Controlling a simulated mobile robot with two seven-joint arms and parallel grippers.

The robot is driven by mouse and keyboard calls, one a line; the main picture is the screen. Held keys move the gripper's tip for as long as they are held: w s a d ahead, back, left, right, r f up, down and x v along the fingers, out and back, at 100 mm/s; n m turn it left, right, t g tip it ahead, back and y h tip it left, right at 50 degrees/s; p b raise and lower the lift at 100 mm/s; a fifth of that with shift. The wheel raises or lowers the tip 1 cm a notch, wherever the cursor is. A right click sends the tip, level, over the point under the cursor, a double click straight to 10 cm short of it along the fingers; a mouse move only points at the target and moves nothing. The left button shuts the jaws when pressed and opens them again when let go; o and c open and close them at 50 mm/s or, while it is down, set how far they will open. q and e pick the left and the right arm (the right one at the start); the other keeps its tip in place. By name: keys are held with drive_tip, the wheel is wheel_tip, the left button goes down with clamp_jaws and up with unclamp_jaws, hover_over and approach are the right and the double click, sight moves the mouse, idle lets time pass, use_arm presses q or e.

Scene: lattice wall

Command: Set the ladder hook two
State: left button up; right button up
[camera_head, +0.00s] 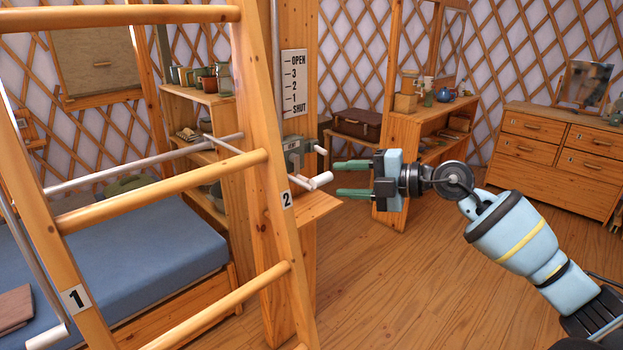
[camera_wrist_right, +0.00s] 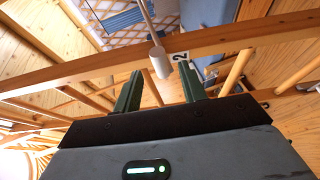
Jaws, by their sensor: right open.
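The wooden ladder (camera_head: 265,180) stands close on the left, its right rail tagged "2" (camera_head: 286,199) and its left rail tagged "1" (camera_head: 77,298). Hook two shows as a thin metal rod with a white cylindrical grip (camera_head: 318,181) beside tag 2. In the right wrist view the white grip (camera_wrist_right: 160,62) shows just beyond the fingertips, roughly between them, with tag 2 beside it. My right gripper (camera_head: 341,179) is open and empty, its green fingers pointing left at the grip, with a small gap in the head view. My left gripper is not in view.
A post behind the ladder carries an OPEN-to-SHUT scale (camera_head: 294,83) and a small box with a white peg (camera_head: 320,150). A blue bed (camera_head: 150,255) lies behind the ladder. Shelves and a drawer chest (camera_head: 560,155) stand farther back. The floor (camera_head: 410,290) at right is clear.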

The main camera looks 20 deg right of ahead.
sight(314, 179)
drive_tip(key=x, duration=0.7)
drive_tip(key=shift+w+a, duration=0.2)
clamp_jaws()
drive_tip(key=shift+f, duration=0.1)
